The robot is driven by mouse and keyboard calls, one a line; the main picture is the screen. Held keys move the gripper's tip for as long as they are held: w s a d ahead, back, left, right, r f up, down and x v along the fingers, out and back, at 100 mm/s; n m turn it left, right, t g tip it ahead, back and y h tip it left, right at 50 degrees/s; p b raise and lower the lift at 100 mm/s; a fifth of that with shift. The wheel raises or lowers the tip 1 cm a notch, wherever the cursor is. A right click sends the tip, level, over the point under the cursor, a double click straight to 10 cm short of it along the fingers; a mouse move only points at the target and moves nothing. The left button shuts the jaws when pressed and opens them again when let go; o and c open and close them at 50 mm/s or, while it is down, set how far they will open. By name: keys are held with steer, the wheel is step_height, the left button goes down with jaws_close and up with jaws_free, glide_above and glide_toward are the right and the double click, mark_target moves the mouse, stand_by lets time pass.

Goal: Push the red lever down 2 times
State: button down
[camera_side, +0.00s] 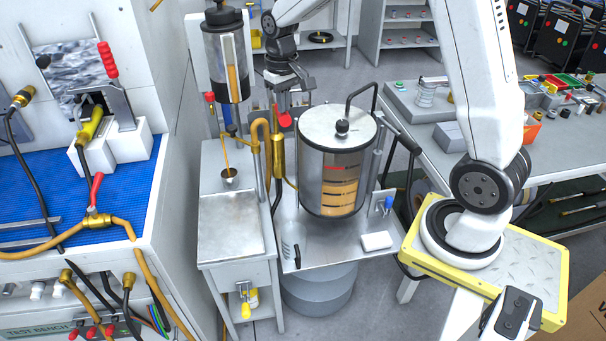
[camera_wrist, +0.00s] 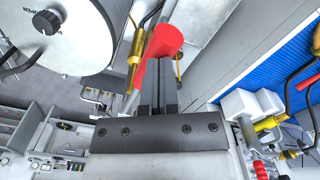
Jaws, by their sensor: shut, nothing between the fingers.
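The red lever's round red end (camera_side: 284,120) is beside the brass cylinder, left of the steel tank in the side view. In the wrist view the red end (camera_wrist: 162,43) looms large at the fingertips and covers part of what lies beyond. My gripper (camera_side: 283,105) is just above the red end in the side view. Its two dark fingers are together in the wrist view (camera_wrist: 158,85), with nothing between them. I cannot tell whether the fingertips touch the red end. The lever's shaft is mostly hidden.
The steel tank (camera_side: 337,160) stands close right of the lever. A black-capped cylinder (camera_side: 226,60) and brass pipes stand to its left. A test bench with a blue mat (camera_side: 50,205) is at far left. A cluttered table (camera_side: 460,160) is at right.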

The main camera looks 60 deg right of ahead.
step_height(320, 180, down, 10)
stand_by(1.1)
steer(key=shift+r, duration=0.1)
steer(key=shift+r, duration=6.1)
steer(key=shift+f, duration=0.1)
step_height(320, 180, down, 12)
steer(key=shift+r, duration=6.15)
